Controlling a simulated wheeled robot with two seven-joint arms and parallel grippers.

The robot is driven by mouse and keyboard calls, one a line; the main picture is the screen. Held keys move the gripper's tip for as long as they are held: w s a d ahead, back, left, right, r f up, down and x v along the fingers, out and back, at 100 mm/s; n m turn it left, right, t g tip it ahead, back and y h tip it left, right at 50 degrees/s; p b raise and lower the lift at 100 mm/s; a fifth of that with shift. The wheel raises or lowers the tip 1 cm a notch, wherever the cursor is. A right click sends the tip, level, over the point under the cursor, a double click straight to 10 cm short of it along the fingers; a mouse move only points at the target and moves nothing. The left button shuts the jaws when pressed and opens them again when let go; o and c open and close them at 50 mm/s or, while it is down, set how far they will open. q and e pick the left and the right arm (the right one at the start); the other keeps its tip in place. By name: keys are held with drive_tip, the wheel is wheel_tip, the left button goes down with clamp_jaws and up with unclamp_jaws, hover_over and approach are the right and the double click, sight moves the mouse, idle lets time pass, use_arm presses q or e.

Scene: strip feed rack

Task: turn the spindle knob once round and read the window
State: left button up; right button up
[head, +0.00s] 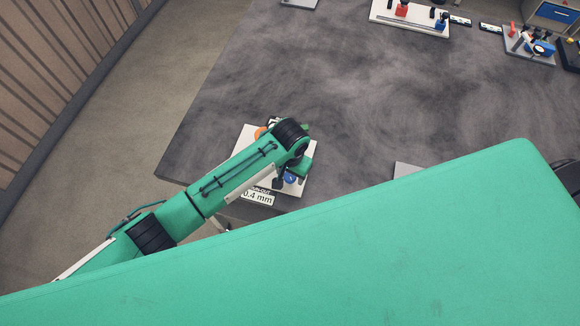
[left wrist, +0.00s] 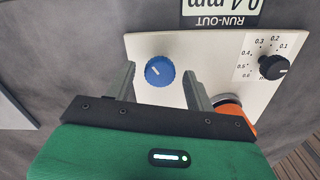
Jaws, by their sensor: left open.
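A blue knob (left wrist: 160,71) with a white pointer line stands on a white board (left wrist: 155,42) in the left wrist view. It is partly visible in the head view (head: 290,178). My left gripper (left wrist: 159,82) is open, with a finger to each side of the blue knob and apparent gaps between. In the head view my left gripper (head: 284,180) is over the board and mostly hidden by its wrist. A black dial knob (left wrist: 273,67) sits by a printed scale to the right. A label (left wrist: 222,18) reads RUN-OUT 0.4 mm, upside down and cropped. No separate readout window is clear.
An orange part (left wrist: 240,112) stands right of the gripper, partly hidden by it. A grey plate (head: 405,170) lies farther right on the dark table (head: 330,90). Another board (head: 385,14) with red and blue parts is at the back. Table around the board is largely clear.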

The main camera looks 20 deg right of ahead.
sight(290, 176)
use_arm(q)
wheel_tip(290, 176, up, 14)
drive_tip(key=b, duration=0.3)
drive_tip(key=shift+f+b, duration=0.15)
drive_tip(key=shift+b, duration=0.15)
